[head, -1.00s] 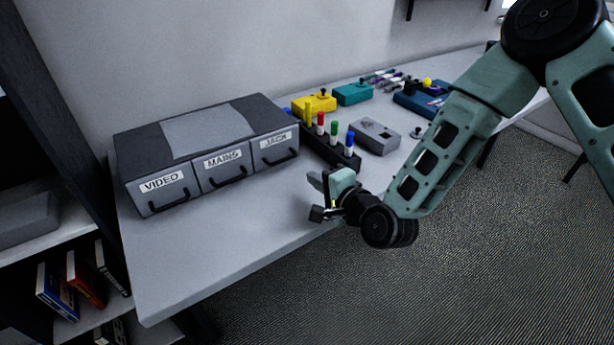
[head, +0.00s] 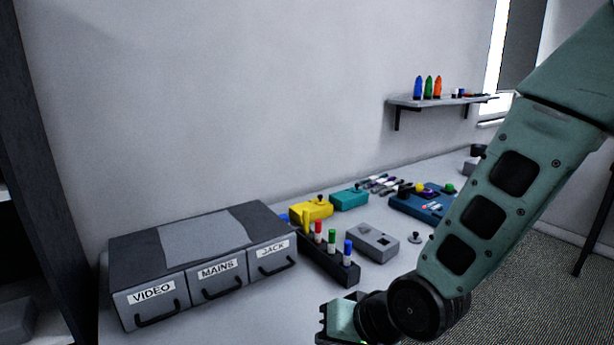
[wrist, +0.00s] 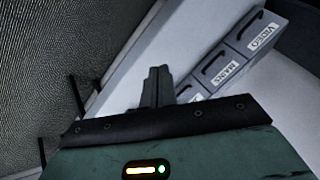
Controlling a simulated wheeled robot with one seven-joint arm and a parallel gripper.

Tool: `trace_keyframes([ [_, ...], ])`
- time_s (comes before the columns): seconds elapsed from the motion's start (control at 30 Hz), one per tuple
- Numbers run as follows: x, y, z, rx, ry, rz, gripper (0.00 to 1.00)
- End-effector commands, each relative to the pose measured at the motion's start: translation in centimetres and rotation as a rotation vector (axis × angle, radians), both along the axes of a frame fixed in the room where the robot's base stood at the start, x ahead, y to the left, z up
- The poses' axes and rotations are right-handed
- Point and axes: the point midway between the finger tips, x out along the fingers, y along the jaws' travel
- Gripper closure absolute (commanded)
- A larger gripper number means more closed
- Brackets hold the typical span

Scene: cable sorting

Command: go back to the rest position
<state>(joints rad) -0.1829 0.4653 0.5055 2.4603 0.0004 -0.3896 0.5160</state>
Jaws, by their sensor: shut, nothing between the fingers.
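My gripper shows in the wrist view (wrist: 157,88) with its two dark fingers together and nothing between them. In the head view my gripper (head: 335,325) is at the bottom edge, partly cut off, in front of the table's things. A grey drawer unit (head: 205,255) with three drawers labelled VIDEO, MAINS and JACK stands on the table, left of my gripper. Its drawers look shut. The drawer fronts also show at the upper right of the wrist view (wrist: 229,67), apart from the fingers.
A dark rack (head: 330,265) of coloured markers, a grey box (head: 373,243), a yellow box (head: 312,210), a teal box (head: 349,199) and a blue box (head: 420,206) stand on the table. A wall shelf (head: 440,101) holds coloured bottles. Grey floor lies to the right.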

Motion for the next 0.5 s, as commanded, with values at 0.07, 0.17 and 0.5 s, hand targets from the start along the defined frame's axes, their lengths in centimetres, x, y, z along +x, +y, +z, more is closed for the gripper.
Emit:
trace_keyframes([
  [0.07, -2.3, -1.3, 1.4, -0.129, 0.007, 0.103, 1.0],
  [0.17, -5.6, -3.4, 3.0, -0.284, 0.042, 0.233, 1.0],
  [0.5, -15.0, -9.7, 7.6, -0.579, 0.19, 0.554, 1.0],
])
